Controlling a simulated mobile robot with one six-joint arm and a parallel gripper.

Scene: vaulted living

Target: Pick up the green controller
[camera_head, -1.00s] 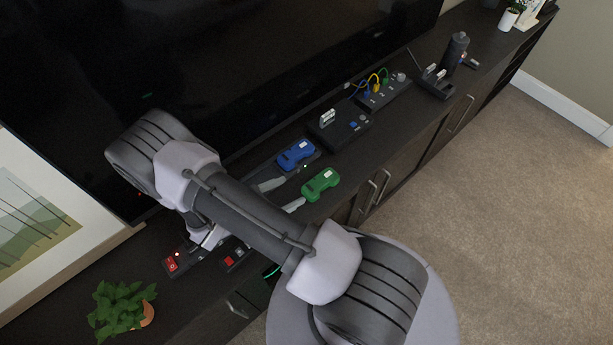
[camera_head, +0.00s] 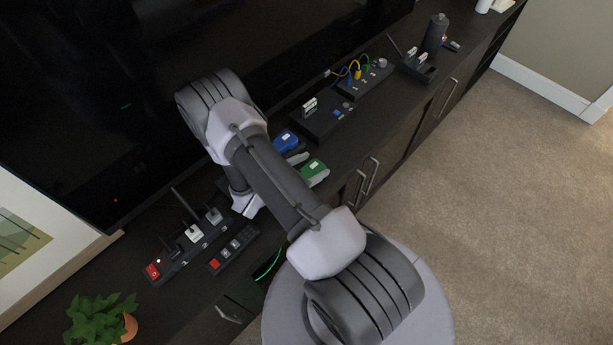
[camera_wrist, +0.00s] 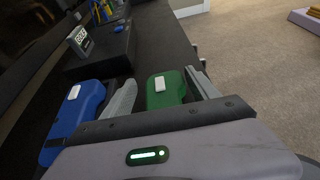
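The green controller (camera_head: 314,168) lies on the dark cabinet top, partly hidden by my arm in the head view. In the wrist view the green controller (camera_wrist: 165,92) sits between my two grey fingers, its near part hidden behind the gripper body. My gripper (camera_wrist: 161,79) is open, with one finger on each side of the controller; I cannot tell whether either finger touches it. In the head view my gripper (camera_head: 308,169) reaches out from behind my arm link. The blue controller (camera_wrist: 75,114) lies just left of the left finger; it also shows in the head view (camera_head: 286,140).
A dark box (camera_head: 325,119) and a strip with coloured cables (camera_head: 364,77) lie farther along the cabinet. A large black screen (camera_head: 130,90) stands behind. A switch strip (camera_head: 190,246) and a potted plant (camera_head: 98,318) are at lower left. Carpet on the right is clear.

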